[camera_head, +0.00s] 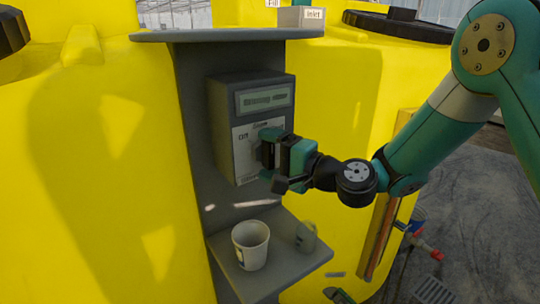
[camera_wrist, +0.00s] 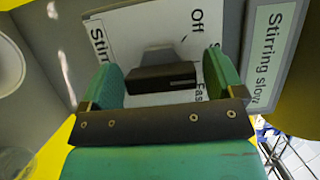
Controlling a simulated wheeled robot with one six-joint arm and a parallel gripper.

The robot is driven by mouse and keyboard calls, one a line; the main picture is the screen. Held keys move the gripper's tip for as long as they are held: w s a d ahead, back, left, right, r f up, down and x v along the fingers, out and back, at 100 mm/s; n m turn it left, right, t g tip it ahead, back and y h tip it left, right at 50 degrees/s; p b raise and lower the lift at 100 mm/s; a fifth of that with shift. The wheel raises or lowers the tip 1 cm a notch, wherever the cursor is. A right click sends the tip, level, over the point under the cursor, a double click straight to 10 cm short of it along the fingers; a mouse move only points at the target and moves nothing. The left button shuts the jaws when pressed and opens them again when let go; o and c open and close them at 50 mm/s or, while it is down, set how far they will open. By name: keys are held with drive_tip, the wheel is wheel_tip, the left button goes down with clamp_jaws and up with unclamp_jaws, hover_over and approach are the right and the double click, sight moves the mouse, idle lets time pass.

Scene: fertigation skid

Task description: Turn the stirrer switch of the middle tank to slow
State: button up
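The switch box (camera_head: 217,125) is grey and fixed to a grey upright panel among yellow tanks. Its display (camera_head: 264,98) is blurred there; in the wrist view the display (camera_wrist: 262,60) reads "Stirring slow". Below the display is a white label plate (camera_head: 243,154), partly hidden by my gripper (camera_head: 270,160). In the wrist view the dark switch knob (camera_wrist: 162,78) stands between the two green fingers of my gripper (camera_wrist: 163,75). Gaps show on both sides, so the gripper looks open around the knob. "Off" is readable on the plate; the other words are partly covered.
A white cup (camera_head: 250,246) and a greyish mug (camera_head: 306,237) stand on the shelf (camera_head: 300,264) below the box. A grey top plate (camera_head: 225,35) overhangs the box. Yellow tanks (camera_head: 90,170) stand on both sides. Floor at the right holds pipes and a grate (camera_head: 433,291).

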drive_tip(key=shift+s, duration=0.1)
idle(0.3)
drive_tip(key=b+v, duration=1)
drive_tip(key=v, duration=0.7)
drive_tip(key=shift+d, duration=0.15)
